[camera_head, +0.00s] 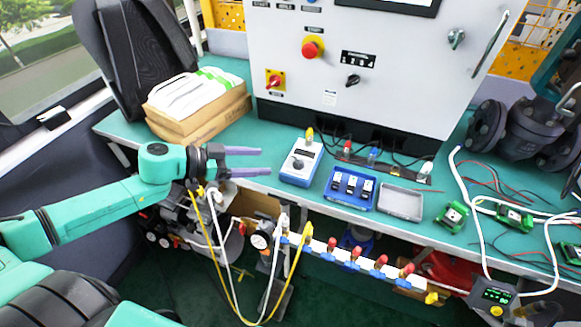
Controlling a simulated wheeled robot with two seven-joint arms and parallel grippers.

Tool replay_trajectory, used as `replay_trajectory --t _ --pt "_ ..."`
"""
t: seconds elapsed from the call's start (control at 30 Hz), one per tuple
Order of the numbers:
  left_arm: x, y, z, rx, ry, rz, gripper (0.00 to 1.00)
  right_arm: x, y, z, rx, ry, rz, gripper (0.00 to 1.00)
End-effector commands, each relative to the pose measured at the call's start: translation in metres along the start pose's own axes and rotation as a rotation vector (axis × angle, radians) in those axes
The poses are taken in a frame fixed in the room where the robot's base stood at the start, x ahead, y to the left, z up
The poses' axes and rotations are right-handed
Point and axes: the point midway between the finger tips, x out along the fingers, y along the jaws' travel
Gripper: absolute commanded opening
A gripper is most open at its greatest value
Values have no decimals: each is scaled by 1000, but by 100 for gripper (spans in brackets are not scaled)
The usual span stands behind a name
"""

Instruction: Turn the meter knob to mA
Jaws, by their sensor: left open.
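The meter (301,162) is a small blue and white box on the green bench, left of centre. Its dark round knob (298,165) is on the meter's top face; its markings are too small to read. My left gripper (265,161) reaches in from the left, with its two grey fingers apart and pointing right toward the meter. It is empty, and its tips are a short way left of the meter without visible contact. My right gripper is not in view.
A blue tray with black parts (350,188) and an empty grey tray (401,202) are right of the meter. A grey control cabinet (360,60) stands behind. A cardboard box (200,120) is at left. Cables and valves (520,130) crowd the right. A manifold hangs below the front edge.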

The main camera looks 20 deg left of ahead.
Motion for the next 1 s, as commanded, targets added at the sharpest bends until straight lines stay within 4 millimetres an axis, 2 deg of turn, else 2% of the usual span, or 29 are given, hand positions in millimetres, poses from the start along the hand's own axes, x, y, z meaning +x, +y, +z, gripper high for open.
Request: replay_trajectory --t 0.03,0.13,0.37,0.7,1.0 --pt "8 -1 4 7 4 -1 75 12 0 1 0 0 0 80" --pt "18 -2 3 6 3 -6 75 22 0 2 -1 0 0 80" --pt "40 -2 -2 1 7 -6 75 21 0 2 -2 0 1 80" --pt "95 -1 -3 -1 5 -3 75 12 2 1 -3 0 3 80" --pt "102 0 -1 0 0 -3 75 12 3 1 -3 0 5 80"
